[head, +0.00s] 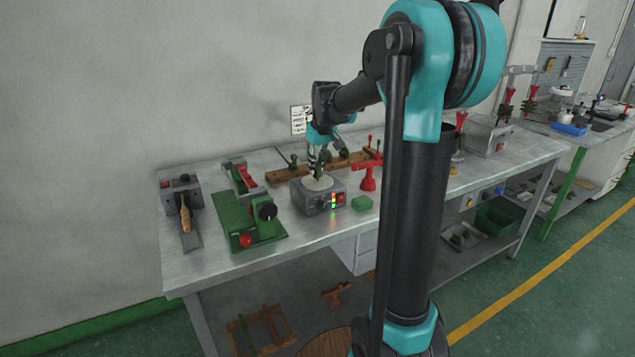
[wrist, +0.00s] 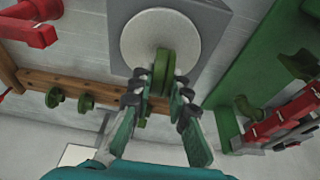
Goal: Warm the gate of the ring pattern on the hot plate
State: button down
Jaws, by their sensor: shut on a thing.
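The hot plate (head: 303,201) is a small grey box with a pale round top and lit indicators, standing on the bench. In the wrist view its round top (wrist: 135,40) lies beyond my fingertips. My gripper (head: 319,160) points down over it. In the wrist view my gripper (wrist: 164,88) is shut on the green ring pattern (wrist: 162,70), which is seen edge-on. The ring pattern (head: 318,172) is held upright at the round top in the head view. I cannot tell whether its gate touches the plate; the lower end is hard to make out.
A wooden rack (wrist: 75,84) with several green patterns lies behind the hot plate. A green fixture (head: 240,222) and a wooden-handled tool (head: 185,218) are on the left.

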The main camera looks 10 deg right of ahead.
jog(key=shift+r, duration=3)
